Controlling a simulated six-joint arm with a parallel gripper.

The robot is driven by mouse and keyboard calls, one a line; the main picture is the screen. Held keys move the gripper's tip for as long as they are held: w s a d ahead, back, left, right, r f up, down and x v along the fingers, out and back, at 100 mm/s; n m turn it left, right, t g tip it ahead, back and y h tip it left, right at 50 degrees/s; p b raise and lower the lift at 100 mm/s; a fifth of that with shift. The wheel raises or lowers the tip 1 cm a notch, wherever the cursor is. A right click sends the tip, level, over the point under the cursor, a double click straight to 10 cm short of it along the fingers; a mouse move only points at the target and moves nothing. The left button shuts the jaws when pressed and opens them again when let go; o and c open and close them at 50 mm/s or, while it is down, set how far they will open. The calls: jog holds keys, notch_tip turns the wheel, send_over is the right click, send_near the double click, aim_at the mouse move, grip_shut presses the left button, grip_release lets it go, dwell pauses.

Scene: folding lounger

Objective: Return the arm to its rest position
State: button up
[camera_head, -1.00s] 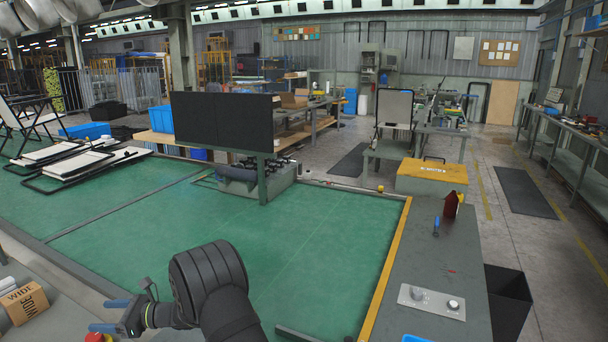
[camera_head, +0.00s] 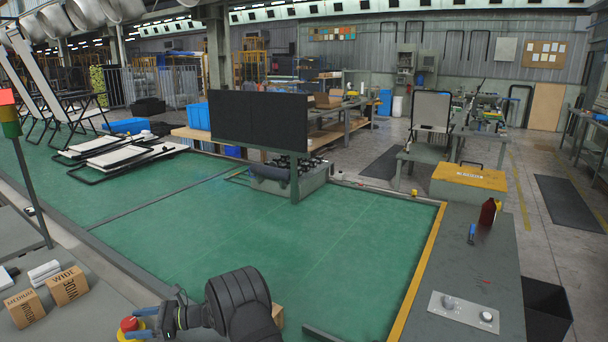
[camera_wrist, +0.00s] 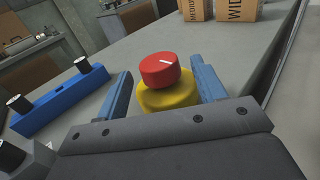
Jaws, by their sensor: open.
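My gripper (camera_head: 137,322) is low in the head view, above the grey bench at the near left. Its two blue fingers are apart, with nothing clamped between them. A red knob (camera_head: 128,323) on a yellow base shows by the fingertips. In the wrist view, the red knob (camera_wrist: 160,70) and its yellow base (camera_wrist: 167,95) appear between the open fingers (camera_wrist: 162,78). I cannot tell whether either finger touches them. My dark arm reaches in from the bottom of the head view.
Cardboard boxes marked WIDE (camera_head: 68,286) and MEDIUM (camera_head: 25,308) stand left of my gripper. A green work surface (camera_head: 190,235) lies beyond, mostly clear. Folded lounger frames (camera_head: 125,156) lie at its far left. A blue part (camera_wrist: 60,100) sits left in the wrist view.

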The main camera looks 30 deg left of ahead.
jog(key=v, duration=0.8)
jog(key=shift+w+d, duration=0.2)
jog(key=shift+w, duration=0.05)
notch_tip(320, 180, up, 9)
jog(key=s+a+m+t+y, duration=0.2)
jog(key=t, duration=0.1)
jog(key=shift+a+m+t+y, duration=0.25)
jog(key=shift+m+t+y, duration=0.05)
jog(key=shift+m, duration=0.1)
jog(key=shift+s, duration=0.1)
dwell(1.4)
jog(key=shift+c, duration=0.8)
